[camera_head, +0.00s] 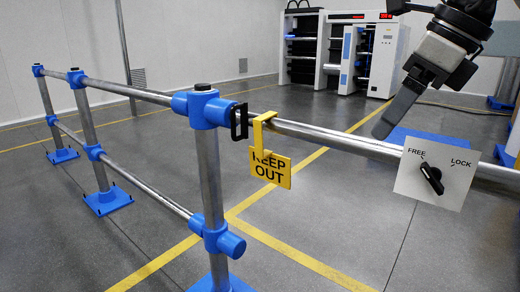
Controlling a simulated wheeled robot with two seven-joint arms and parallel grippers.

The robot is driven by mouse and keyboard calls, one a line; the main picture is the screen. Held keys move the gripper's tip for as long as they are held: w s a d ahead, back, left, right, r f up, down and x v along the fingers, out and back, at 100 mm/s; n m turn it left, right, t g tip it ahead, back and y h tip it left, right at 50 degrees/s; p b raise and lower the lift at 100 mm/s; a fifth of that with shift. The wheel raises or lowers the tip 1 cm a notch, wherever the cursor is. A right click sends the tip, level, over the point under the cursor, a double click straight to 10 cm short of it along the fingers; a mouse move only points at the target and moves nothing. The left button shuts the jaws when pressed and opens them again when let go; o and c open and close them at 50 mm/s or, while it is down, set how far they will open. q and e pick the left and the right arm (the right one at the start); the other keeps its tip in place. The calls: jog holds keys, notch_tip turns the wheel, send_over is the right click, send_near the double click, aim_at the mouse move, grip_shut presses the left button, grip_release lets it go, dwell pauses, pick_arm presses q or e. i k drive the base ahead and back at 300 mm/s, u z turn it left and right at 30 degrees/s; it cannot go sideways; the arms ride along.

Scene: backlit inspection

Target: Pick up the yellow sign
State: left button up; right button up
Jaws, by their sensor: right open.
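The yellow sign (270,168) reads "KEEP OUT" in black letters. It hangs by a yellow hook from the horizontal metal rail, just right of the nearest blue-jointed post. My right gripper (388,118) comes in from the upper right. It is open, points down and left, and is apart from the sign, to its right and higher in the picture. Nothing shows in its jaws; its fingers overlap one another in this view. My left gripper is not in view.
The metal rail (330,136) runs across to the right edge. A white FREE/LOCK plate (455,160) with a black knob sits on it. A black bracket (239,122) is beside the sign's hook. A blue-jointed post (208,165) stands left. A white cabinet (378,70) stands at the back.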

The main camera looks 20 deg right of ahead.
aim_at(275, 169)
jog(key=i, duration=1.2)
